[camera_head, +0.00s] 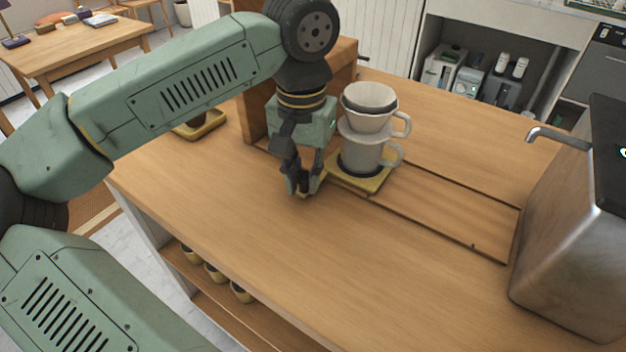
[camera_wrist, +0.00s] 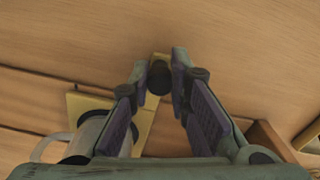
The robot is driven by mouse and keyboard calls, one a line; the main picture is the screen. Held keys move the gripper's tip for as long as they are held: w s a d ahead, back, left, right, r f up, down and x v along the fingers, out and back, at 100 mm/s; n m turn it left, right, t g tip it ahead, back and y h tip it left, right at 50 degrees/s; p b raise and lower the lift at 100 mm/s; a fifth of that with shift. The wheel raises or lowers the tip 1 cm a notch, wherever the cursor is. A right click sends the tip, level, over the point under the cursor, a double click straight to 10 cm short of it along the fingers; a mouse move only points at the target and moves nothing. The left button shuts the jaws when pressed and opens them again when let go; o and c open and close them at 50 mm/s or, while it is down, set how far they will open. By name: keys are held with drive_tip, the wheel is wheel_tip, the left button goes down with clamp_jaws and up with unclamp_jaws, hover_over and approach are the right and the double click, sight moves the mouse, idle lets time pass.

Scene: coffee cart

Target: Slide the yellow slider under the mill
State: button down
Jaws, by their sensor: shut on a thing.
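The yellow slider (camera_head: 373,185) is a flat plate lying in a track on the wooden counter. It also shows in the wrist view (camera_wrist: 143,125), with a tab and a dark knob (camera_wrist: 158,78) at one end. A pale mug (camera_head: 362,156) with a pale dripper (camera_head: 368,107) on top stands upright on the slider. My gripper (camera_head: 301,188) is low over the counter, left of the mug. In the wrist view its fingers (camera_wrist: 160,68) are on either side of the knob, shut on it. The wooden stand (camera_head: 252,112), apparently the mill's, is behind my gripper and partly hidden by my arm.
The track (camera_head: 450,222) runs clear to the right toward a metal machine (camera_head: 575,235) with a spout (camera_head: 545,133). Another yellow tray (camera_head: 212,125) sits left of the stand. The counter's front is bare. Several small cups (camera_head: 215,272) stand on a shelf below.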

drive_tip(key=shift+a, duration=0.1)
drive_tip(key=c, duration=1.5)
unclamp_jaws()
wheel_tip(320, 180, up, 12)
